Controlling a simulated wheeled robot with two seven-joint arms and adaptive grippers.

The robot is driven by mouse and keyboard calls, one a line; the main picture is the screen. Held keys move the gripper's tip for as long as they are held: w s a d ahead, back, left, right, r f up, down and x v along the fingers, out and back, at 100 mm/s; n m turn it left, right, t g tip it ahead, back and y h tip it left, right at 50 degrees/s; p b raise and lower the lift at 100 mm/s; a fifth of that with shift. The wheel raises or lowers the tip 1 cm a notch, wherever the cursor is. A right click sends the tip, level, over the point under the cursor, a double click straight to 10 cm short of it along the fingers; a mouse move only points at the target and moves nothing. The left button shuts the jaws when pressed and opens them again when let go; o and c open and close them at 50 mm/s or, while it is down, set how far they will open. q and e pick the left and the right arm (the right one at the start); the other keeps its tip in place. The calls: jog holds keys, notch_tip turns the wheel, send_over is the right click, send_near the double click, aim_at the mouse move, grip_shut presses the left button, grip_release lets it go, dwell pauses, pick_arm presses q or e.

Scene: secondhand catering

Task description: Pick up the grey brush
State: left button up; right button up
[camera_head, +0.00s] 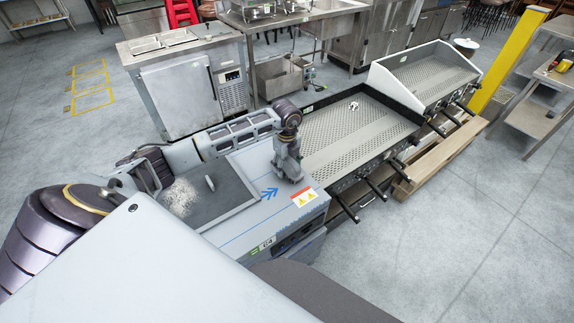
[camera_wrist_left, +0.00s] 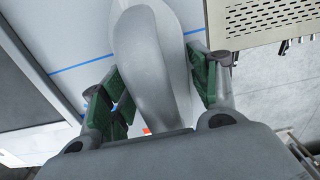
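The grey brush (camera_wrist_left: 158,65) shows in the left wrist view as a smooth, rounded grey body between the green-padded fingers. My left gripper (camera_wrist_left: 160,85) has pads against both sides of it and appears shut on it. In the head view my left gripper (camera_head: 290,172) points down, low over the pale blue-grey counter (camera_head: 245,225), beside its blue arrow marks. There I cannot tell the brush apart from the grey gripper, and its lower end is hidden. Whether it touches the counter is unclear. My right gripper is not in view.
A dark recessed panel (camera_head: 228,203) on the counter holds a pale fluffy patch (camera_head: 180,197) and a small white cylinder (camera_head: 209,183). A perforated griddle unit (camera_head: 350,135) adjoins at right. A steel cabinet (camera_head: 180,97) stands behind. Open floor (camera_head: 470,235) lies at right.

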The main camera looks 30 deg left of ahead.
pick_arm(q)
jog(key=c, duration=0.6)
jog(key=shift+r, duration=0.1)
jog(key=shift+r, duration=0.4)
notch_tip(320, 180, up, 8)
jog(key=shift+f+b, duration=0.15)
jog(key=shift+b, duration=0.4)
jog(key=shift+r, duration=0.7)
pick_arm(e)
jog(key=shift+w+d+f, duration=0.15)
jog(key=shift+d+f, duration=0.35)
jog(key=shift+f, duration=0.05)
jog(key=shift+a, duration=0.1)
